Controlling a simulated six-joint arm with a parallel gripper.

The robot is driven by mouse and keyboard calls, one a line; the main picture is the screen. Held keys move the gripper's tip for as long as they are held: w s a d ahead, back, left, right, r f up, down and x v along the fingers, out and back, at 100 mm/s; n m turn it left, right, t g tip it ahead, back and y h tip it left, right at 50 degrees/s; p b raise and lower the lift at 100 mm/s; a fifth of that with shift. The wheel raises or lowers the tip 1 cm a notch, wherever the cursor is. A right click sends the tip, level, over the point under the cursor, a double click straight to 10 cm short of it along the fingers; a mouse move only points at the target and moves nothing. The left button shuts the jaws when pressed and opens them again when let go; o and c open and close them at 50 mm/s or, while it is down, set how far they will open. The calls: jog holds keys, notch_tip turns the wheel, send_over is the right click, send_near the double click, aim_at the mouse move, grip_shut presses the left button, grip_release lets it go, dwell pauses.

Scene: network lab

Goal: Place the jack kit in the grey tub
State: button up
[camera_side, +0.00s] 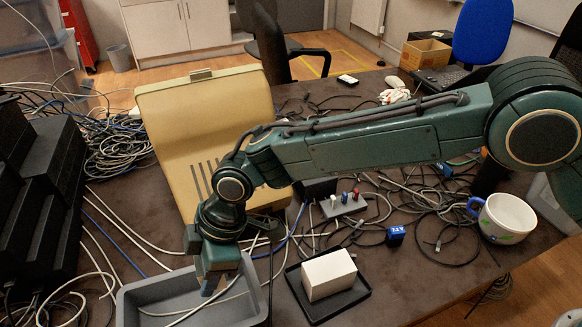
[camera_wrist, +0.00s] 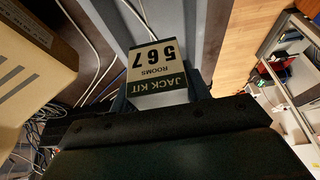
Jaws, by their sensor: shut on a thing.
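The jack kit (camera_wrist: 158,68) is a small box with a cream label reading "JACK KIT ROOMS 567" in the wrist view. My gripper (camera_side: 212,284) is shut on it, with the label facing the wrist camera. In the side view my gripper points down over the grey tub (camera_side: 152,291), with its fingers within the tub's outline. The kit is mostly hidden there by the fingers. I cannot tell whether the kit touches the tub floor. The tub is an open, shallow container at the table's front edge, with a pale cable running across it.
A beige case (camera_side: 205,115) stands behind the tub. A white box (camera_side: 328,274) sits on a black tray (camera_side: 350,303) just right of the tub. Black bins (camera_side: 40,200) stand at left. Loose cables cover much of the table. A mug (camera_side: 506,217) stands at right.

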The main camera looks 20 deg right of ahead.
jog(key=shift+f, duration=6.6)
jog(key=shift+f, duration=0.1)
jog(key=o, duration=1)
jog(key=shift+o, duration=0.2)
jog(key=v, duration=1.2)
jog(key=shift+d, duration=0.1)
